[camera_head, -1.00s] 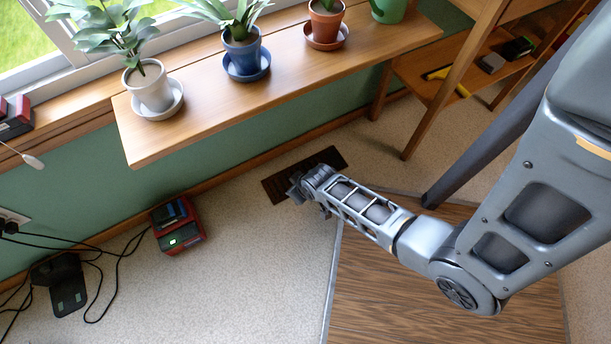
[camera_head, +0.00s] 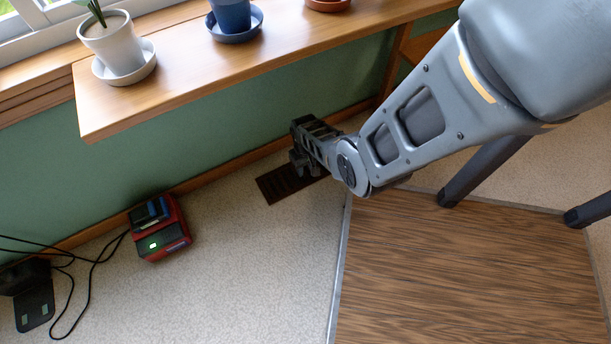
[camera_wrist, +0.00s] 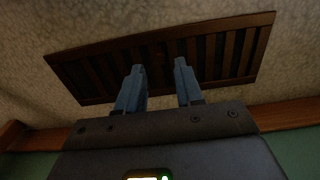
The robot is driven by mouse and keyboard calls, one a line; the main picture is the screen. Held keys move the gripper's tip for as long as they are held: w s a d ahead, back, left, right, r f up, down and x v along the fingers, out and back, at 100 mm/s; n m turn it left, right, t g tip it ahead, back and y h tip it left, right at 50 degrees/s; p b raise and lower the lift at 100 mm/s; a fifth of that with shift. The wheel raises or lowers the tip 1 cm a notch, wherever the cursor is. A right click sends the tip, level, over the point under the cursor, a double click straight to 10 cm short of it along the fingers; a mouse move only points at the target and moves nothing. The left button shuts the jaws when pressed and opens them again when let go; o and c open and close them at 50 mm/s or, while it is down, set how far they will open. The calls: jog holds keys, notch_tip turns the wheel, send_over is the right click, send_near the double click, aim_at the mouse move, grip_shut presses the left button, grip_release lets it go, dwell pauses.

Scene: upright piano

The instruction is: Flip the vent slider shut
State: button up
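A dark brown slatted floor vent (camera_head: 279,187) lies in the carpet by the wall, under the wooden shelf. In the wrist view the vent (camera_wrist: 90,72) spans the upper middle, with dark gaps between its slats. My gripper (camera_head: 300,170) is at the vent, seen from behind in the head view. In the wrist view my gripper (camera_wrist: 160,72) has its two blue-grey fingers apart, nothing between them, and their tips overlap the vent's middle. I cannot tell whether they touch it. The slider is not clearly made out; the arm hides part of the vent.
A wooden shelf (camera_head: 180,75) with potted plants overhangs the area near the wall. A red charger (camera_head: 158,228) stands on the carpet to the left, with cables and a black device (camera_head: 33,295) beyond. A wood-patterned floor panel (camera_head: 460,270) lies right. Carpet between is clear.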

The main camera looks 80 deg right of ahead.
aim_at(305, 174)
jog(key=shift+f+b, duration=1.1)
jog(key=shift+f, duration=0.9)
jog(key=shift+c, duration=0.5)
grip_shut()
